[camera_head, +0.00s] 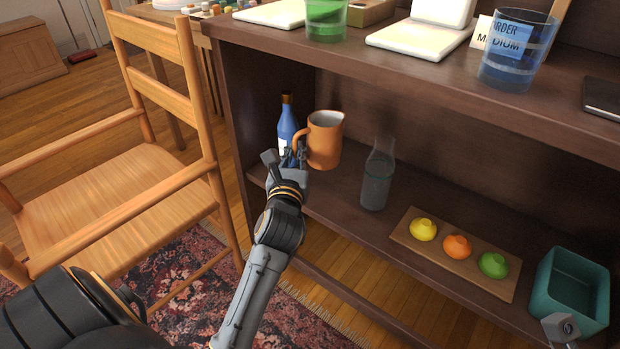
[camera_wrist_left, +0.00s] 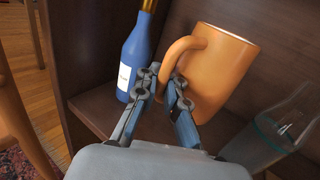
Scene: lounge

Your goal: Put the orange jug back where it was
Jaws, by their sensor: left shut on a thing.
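The orange jug (camera_head: 326,140) is upright on the lower shelf (camera_head: 345,195) of the dark cabinet, between a blue bottle and a clear glass carafe. My left gripper (camera_head: 285,160) is at the jug's handle, on its left side. In the left wrist view the two fingers (camera_wrist_left: 166,84) are shut on the handle of the jug (camera_wrist_left: 222,75). Whether the jug's base touches the shelf is hard to tell. My right gripper is not clearly visible; only a small grey part shows at the lower right edge of the head view.
The blue bottle (camera_head: 288,130) stands close behind the handle. The glass carafe (camera_head: 377,178) stands to the right. A wooden board (camera_head: 455,262) with yellow, orange and green pieces and a teal bin (camera_head: 568,290) are farther right. A wooden chair (camera_head: 120,190) is at left.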

